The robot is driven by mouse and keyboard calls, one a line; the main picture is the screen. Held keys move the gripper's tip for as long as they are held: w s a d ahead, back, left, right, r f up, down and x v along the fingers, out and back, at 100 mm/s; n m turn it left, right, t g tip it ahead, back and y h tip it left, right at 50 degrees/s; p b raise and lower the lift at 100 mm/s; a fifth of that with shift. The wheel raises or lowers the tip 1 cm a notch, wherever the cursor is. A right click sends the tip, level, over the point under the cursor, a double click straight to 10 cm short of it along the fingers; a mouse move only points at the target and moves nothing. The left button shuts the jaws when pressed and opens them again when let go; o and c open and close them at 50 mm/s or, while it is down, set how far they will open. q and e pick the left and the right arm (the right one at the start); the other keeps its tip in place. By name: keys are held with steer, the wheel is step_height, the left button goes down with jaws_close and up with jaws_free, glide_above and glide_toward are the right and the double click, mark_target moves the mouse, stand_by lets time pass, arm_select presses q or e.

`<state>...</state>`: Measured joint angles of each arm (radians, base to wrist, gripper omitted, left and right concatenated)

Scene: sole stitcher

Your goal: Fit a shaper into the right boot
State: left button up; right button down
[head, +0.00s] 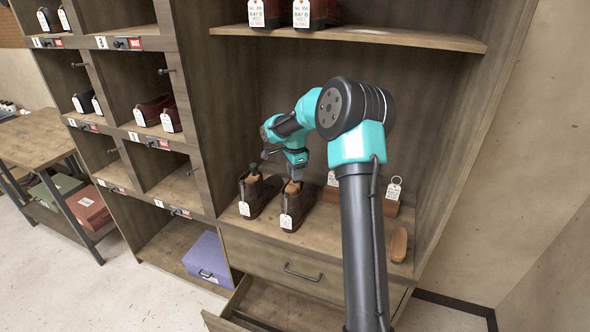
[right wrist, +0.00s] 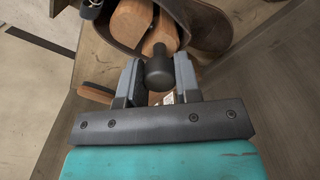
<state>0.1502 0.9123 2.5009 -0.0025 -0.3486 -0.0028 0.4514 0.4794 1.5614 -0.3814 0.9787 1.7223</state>
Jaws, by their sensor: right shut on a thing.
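A pair of dark brown boots stands on the shelf at the cabinet's lower right, the left boot (head: 266,200) and the right boot (head: 292,213), each with a white tag. A wooden shaper with a dark knob shows in the left boot's opening. My right gripper (right wrist: 158,80) is shut on the dark knob of another wooden shaper (right wrist: 163,36). That shaper's wooden part lies within the opening of the right boot, also in the right wrist view (right wrist: 210,30). How deep it sits is hidden. My left gripper is not in view.
A wooden brush (head: 398,244) lies at the shelf's right end, near a tagged wooden block (head: 391,208). An open drawer (head: 275,302) sticks out below. Cubbies with shoes fill the left, with a purple box (head: 207,258) at the bottom. An upper shelf (head: 390,37) overhangs my arm.

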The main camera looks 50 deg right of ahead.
steer(key=shift+f, duration=0.25)
steer(key=c, duration=0.8)
jaws_free()
steer(key=shift+o, duration=0.2)
steer(key=shift+r, duration=0.1)
step_height(320, 180, up, 17)
steer(key=shift+r, duration=0.15)
